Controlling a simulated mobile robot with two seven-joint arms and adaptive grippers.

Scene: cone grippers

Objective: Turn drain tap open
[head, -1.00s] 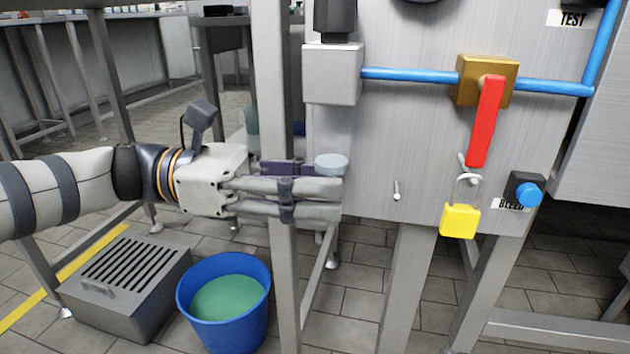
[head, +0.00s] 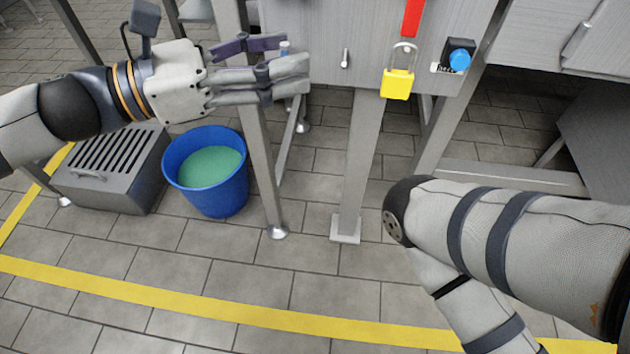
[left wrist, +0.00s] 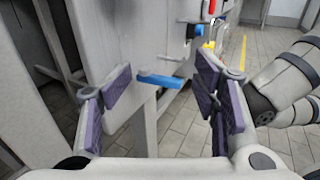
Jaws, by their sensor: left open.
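A blue lever with a grey pivot end (left wrist: 160,80), which looks like the drain tap's handle, lies roughly level in the left wrist view, beside the grey panel. My left gripper (left wrist: 163,72) is open, with its purple pads on either side of the lever and a visible gap to each. In the head view my left gripper (head: 292,54) points right at the panel's lower left.
A blue bucket (head: 207,193) of green liquid stands on the floor below, next to a slotted grey box (head: 105,185). A yellow padlock (head: 398,84), a red lever (head: 412,18) and a blue button (head: 459,60) are on the panel (head: 330,25). Table legs stand close by.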

